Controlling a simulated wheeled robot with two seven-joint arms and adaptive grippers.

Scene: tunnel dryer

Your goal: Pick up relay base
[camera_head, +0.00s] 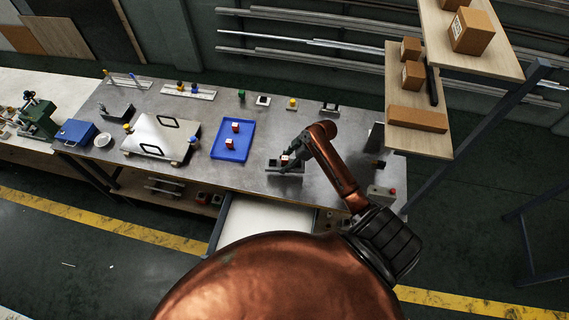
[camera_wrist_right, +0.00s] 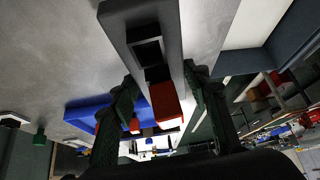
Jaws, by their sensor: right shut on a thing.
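A small red-and-white block, which I take for a relay base (camera_wrist_right: 166,103), sits between the fingers of my right gripper (camera_wrist_right: 160,80) in the wrist view. The gripper is shut on it. In the head view my right gripper (camera_head: 293,158) is over a grey slotted fixture (camera_head: 274,169) at the bench's right part, and the block shows only in part. The fixture (camera_wrist_right: 135,22) has dark square slots in the wrist view. I cannot tell whether the block touches the fixture. Two similar red-and-white blocks (camera_head: 235,127) lie on a blue tray (camera_head: 244,155). My left gripper is not in view.
A metal plate with black handles (camera_head: 160,137) lies left of the tray. A control box with a red button (camera_head: 381,193) is at the right edge. An open drawer (camera_head: 262,222) juts out below. Shelves with cardboard boxes (camera_head: 470,31) stand at right.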

